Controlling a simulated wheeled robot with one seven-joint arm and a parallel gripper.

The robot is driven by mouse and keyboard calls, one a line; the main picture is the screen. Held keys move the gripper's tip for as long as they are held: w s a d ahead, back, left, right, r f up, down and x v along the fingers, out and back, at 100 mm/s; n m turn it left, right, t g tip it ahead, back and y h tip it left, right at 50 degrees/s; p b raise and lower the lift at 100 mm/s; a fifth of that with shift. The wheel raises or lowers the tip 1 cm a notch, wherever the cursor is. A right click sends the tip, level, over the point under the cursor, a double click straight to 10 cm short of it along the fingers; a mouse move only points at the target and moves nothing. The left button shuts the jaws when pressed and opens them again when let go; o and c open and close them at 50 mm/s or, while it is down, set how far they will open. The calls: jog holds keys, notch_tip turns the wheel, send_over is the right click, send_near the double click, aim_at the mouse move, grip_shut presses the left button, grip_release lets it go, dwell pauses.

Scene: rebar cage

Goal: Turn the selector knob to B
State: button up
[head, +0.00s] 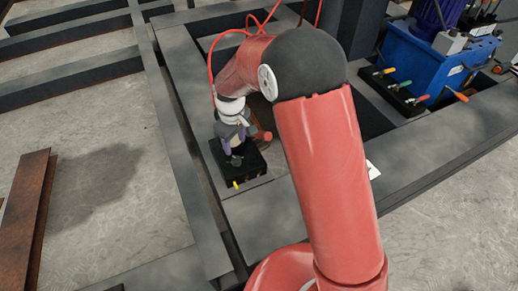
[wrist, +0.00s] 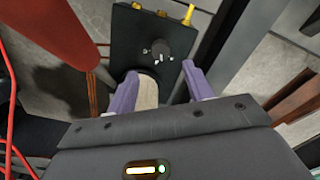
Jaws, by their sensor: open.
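The selector knob (wrist: 160,55) is a dark round knob with small pale marks, on the face of a black box (wrist: 125,40) in the wrist view. I cannot read any letters or tell which position it points to. In the head view my gripper (head: 236,148) is over the black box (head: 250,172), and the knob is hard to make out there.
Yellow-tipped parts (wrist: 188,14) stick out at the box's far edge in the wrist view. Grey beams (head: 180,150) surround the box in the head view. A blue unit (head: 425,65) with coloured handles stands at the upper right. A rusty beam (head: 25,215) lies at the left.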

aim_at(236, 159)
notch_tip(236, 159, down, 8)
jog(key=shift+a+r, duration=0.1)
dwell(0.4)
jog(key=c, duration=1)
jog(key=shift+o, duration=0.2)
jog(key=shift+m+b, duration=0.45)
jog(key=shift+m, duration=0.95)
jog(key=o, duration=1)
jog(key=shift+c, duration=0.2)
jog(key=shift+r, duration=0.1)
